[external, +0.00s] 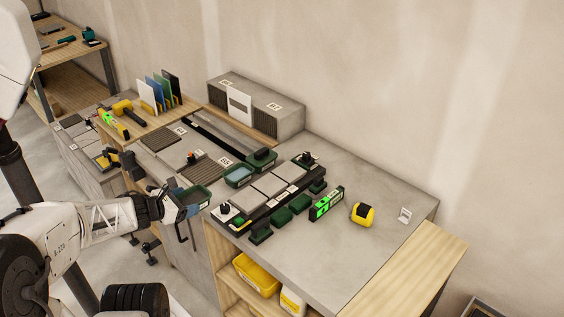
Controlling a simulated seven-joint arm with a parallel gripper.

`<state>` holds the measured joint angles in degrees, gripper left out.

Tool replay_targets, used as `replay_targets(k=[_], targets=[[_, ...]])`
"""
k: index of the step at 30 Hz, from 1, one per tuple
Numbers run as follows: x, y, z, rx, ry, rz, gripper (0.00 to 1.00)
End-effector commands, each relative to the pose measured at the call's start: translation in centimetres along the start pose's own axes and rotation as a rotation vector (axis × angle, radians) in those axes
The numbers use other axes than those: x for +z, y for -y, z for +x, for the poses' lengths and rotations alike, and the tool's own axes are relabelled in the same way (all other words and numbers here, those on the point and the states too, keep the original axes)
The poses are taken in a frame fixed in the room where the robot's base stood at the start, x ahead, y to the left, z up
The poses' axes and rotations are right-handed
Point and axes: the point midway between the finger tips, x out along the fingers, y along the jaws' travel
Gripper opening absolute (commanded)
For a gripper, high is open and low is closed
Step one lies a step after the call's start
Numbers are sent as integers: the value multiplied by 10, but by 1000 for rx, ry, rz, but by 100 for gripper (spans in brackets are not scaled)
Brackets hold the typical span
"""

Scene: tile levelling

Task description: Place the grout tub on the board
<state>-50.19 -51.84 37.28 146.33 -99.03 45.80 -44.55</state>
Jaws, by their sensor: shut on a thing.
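My gripper (170,207) is at the front left edge of the grey worktop. It is shut on a small dark green tub with a blue-grey top (194,196), which looks like the grout tub. The tub is tilted, and the fingers partly hide it. A light wooden board (176,117) lies at the back left of the worktop, behind and left of my gripper. A rack of upright coloured sheets, a yellow-headed tool and a green level are on or beside it.
Grey tiles (270,185) with several dark green blocks around them lie right of my gripper. A green level (326,204) and a yellow tape measure (362,214) stand farther right. A grey block (283,119) stands at the back. The right worktop is mostly clear.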

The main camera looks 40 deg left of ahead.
Motion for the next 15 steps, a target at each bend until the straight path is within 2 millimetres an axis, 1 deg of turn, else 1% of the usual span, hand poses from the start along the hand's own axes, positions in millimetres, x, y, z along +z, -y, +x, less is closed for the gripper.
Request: replay_targets(k=[8, 15], targets=[[10, 18, 15, -88, 10, 36, 37], [21, 39, 30, -183, 23, 77, 37]])
